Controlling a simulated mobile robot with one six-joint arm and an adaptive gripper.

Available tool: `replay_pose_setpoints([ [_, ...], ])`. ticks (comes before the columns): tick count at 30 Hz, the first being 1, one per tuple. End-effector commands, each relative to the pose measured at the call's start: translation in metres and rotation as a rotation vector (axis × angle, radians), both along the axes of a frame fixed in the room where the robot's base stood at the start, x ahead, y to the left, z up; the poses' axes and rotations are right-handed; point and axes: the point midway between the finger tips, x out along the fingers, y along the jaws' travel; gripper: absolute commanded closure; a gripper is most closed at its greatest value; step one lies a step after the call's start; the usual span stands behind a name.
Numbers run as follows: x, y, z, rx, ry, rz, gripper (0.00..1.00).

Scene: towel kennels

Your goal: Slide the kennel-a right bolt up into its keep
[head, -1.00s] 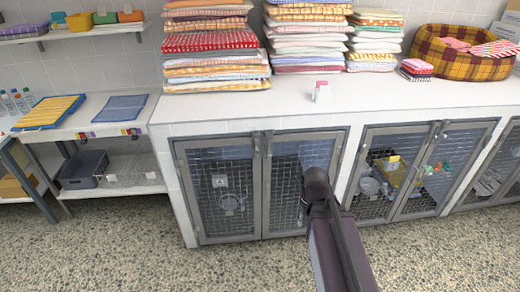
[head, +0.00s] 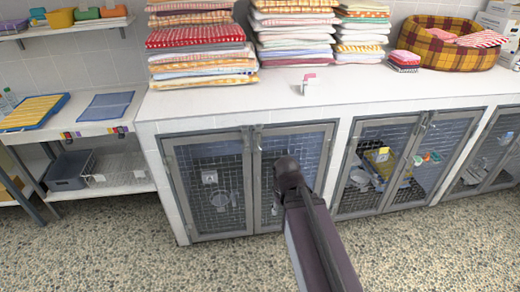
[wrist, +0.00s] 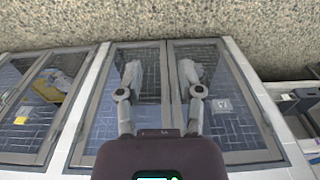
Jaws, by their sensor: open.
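Kennel A (head: 209,221) is the left mesh-fronted unit under the white counter, with an "A" card (head: 209,178) behind its left door. Both doors look shut. Its right bolt (head: 258,139) is a small grey piece at the top of the right door, by the centre seam; whether it is up or down is too small to tell. In the wrist view, upside down, my gripper (wrist: 161,72) is open and empty, its fingers either side of the centre door stiles. The tops of the doors there are partly hidden by my gripper body. In the head view my arm hides the fingers.
A second kennel (head: 336,207) with bowls and a yellow item stands to the right. Towel stacks (head: 203,52), a small pink-and-white item (head: 307,84) and a plaid basket (head: 450,55) sit on the counter (head: 400,88). The pebbled floor (head: 130,250) in front is clear.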

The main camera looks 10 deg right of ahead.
Motion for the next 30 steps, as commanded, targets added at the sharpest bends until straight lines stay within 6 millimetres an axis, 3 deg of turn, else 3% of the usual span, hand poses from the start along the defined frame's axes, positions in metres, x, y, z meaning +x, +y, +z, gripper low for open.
replay_pose_setpoints([
  [5,0.032,0.01,-0.027,0.025,-0.109,0.016,0.52],
  [15,0.125,0.022,-0.072,0.094,-0.46,0.024,0.52],
  [30,0.245,0.025,-0.099,0.16,-1.006,-0.027,0.52],
])
